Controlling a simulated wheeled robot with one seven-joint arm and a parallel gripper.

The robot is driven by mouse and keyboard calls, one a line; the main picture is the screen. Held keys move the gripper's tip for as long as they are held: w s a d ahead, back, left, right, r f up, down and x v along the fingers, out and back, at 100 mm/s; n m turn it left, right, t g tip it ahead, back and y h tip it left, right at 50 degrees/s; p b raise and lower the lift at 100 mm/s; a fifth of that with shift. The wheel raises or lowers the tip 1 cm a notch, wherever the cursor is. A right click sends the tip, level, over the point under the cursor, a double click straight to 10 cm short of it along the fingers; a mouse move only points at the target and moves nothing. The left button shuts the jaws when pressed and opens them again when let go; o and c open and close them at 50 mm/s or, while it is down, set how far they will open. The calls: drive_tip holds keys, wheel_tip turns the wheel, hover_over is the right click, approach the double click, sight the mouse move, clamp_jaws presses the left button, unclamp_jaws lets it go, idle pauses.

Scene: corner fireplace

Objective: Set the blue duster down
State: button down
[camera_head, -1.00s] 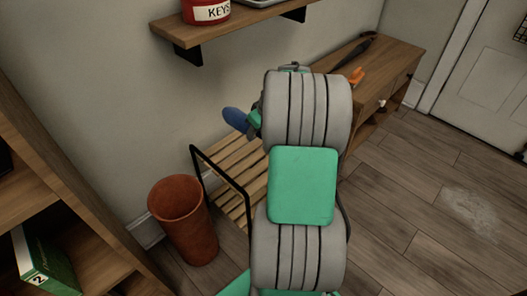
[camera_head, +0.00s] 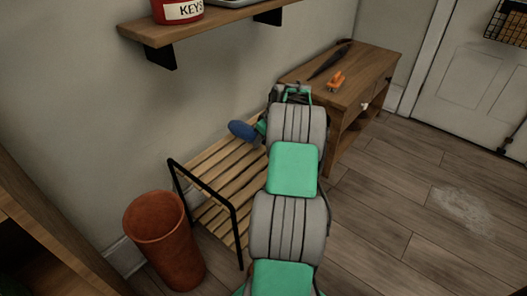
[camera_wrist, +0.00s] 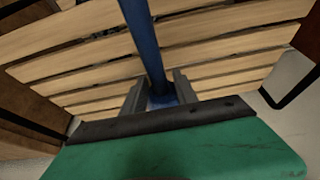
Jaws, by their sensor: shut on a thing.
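The blue duster (camera_head: 243,131) shows its rounded blue end to the left of my arm, above the slatted wooden rack, in the head view. My gripper (camera_wrist: 162,92) is shut on the duster's blue shaft (camera_wrist: 146,40) in the wrist view. The shaft runs up and away from the fingers over the slats. In the head view the fingers are hidden behind my arm. I cannot tell whether the duster touches the slats.
The slatted rack (camera_head: 217,213) has a black metal end frame. A terracotta bin (camera_head: 165,243) stands left of it. A wooden cabinet (camera_head: 375,70) behind bears a dark umbrella-like item (camera_head: 331,60) and an orange object (camera_head: 337,81). A wall shelf (camera_head: 205,24) holds a red KEYS tin (camera_head: 178,10). Floor at right is clear.

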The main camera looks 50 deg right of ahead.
sight(261, 152)
drive_tip(key=shift+w+d+f, duration=0.15)
drive_tip(key=shift+d+f, duration=0.45)
drive_tip(key=shift+f, duration=0.2)
drive_tip(key=shift+w+d+f+b, duration=0.15)
drive_tip(key=shift+f+b, duration=0.3)
drive_tip(key=shift+f, duration=0.45)
drive_tip(key=shift+s+d+f+b, duration=0.1)
drive_tip(key=shift+f+b, duration=0.3)
drive_tip(key=shift+f, duration=0.45)
drive_tip(key=shift+f, duration=0.2)
drive_tip(key=c, duration=0.9)
unclamp_jaws()
drive_tip(key=shift+r, duration=0.2)
